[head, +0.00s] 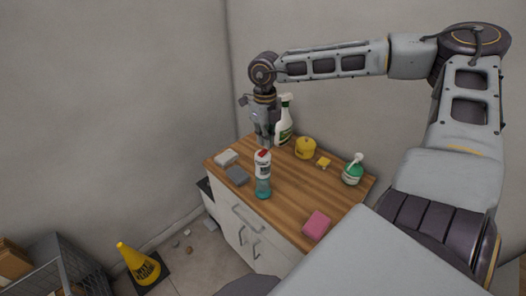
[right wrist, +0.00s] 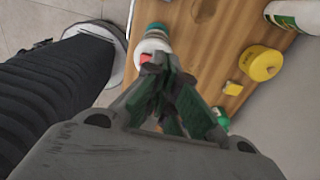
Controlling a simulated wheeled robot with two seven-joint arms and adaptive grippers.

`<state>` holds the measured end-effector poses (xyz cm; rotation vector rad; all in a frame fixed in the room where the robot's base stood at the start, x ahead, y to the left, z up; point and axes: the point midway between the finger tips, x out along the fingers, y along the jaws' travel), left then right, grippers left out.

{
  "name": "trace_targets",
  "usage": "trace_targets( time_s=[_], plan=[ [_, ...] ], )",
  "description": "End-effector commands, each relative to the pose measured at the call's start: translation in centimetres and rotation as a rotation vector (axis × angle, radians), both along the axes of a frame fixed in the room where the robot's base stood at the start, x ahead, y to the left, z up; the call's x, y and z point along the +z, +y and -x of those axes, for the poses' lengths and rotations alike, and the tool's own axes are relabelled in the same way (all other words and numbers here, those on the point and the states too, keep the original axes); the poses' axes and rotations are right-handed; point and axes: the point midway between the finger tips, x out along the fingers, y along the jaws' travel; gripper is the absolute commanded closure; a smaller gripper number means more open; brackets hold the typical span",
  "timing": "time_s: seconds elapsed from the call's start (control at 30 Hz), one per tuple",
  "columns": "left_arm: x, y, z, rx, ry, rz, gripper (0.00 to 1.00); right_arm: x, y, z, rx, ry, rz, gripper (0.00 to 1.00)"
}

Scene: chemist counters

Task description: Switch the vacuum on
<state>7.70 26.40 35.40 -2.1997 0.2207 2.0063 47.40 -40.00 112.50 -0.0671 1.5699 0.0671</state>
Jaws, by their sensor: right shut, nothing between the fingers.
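What looks like the vacuum (head: 263,188), a small white and teal device with a red part near one end, is at the front edge of the wooden counter. It also shows in the right wrist view (right wrist: 155,43), with the red part close by the fingertips. My right gripper (head: 266,144) points down just above the red end. In the right wrist view its fingers (right wrist: 167,62) are shut with nothing between them and partly cover the device. I cannot tell whether they touch the red part. My left gripper is not in view.
On the counter (head: 290,205) are a white block (head: 227,158), a grey block (head: 237,175), a spray bottle (head: 285,122), a yellow pot (head: 305,148), a yellow sponge (head: 323,162), a green pump bottle (head: 353,170) and a pink sponge (head: 317,225).

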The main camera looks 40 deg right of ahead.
Motion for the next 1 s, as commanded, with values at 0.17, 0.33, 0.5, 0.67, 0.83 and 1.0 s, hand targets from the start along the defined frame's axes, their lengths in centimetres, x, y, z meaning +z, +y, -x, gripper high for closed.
trace_targets(
  time_s=[0.17, 0.33, 0.5, 0.67, 0.83, 1.0],
  plan=[
    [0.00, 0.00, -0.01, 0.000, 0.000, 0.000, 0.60, 0.00, 0.00, 0.00, 0.000, 0.000, 0.000, 1.00],
    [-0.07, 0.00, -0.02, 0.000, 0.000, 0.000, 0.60, -0.07, 0.00, 0.00, 0.000, 0.000, 0.000, 1.00],
    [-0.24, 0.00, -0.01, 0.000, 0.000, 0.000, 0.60, -0.23, 0.00, 0.00, 0.000, 0.000, 0.000, 1.00],
    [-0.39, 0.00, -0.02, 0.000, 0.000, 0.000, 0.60, -0.37, 0.00, 0.00, 0.000, 0.000, 0.000, 1.00],
    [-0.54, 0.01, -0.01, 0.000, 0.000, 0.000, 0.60, -0.51, 0.00, 0.00, 0.000, 0.000, 0.000, 1.00],
    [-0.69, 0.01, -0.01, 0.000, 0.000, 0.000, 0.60, -0.66, 0.00, -0.01, 0.000, 0.000, 0.000, 1.00]
  ],
)
